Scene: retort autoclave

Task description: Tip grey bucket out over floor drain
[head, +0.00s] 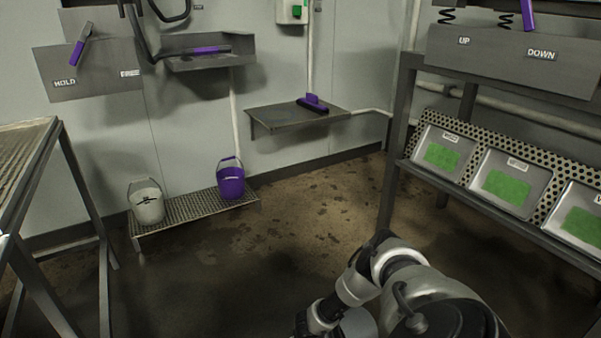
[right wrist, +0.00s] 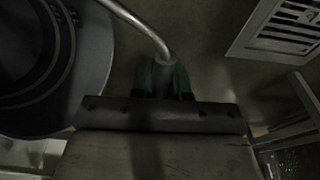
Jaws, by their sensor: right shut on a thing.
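My right gripper (right wrist: 163,78) has green-lined fingers and is shut on a curved grey metal handle (right wrist: 140,20), low over the dark floor. A large round grey form with a dark centre (right wrist: 95,75) lies left of it in the right wrist view; I cannot tell whether it belongs to that handle. The floor drain (right wrist: 285,28), a pale slotted grate, is at the upper right of that view, apart from the gripper. A pale grey bucket (head: 147,206) with its handle up stands on a low rack at left. In the head view my right gripper is hidden below; my left is out of view.
A purple bucket (head: 231,183) shares the low perforated rack (head: 190,207). A metal table (head: 62,150) stands at left. At right a frame holds trays with green contents (head: 508,186). A wall shelf (head: 275,118) carries a purple-handled brush (head: 313,103). The middle floor (head: 290,215) is clear.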

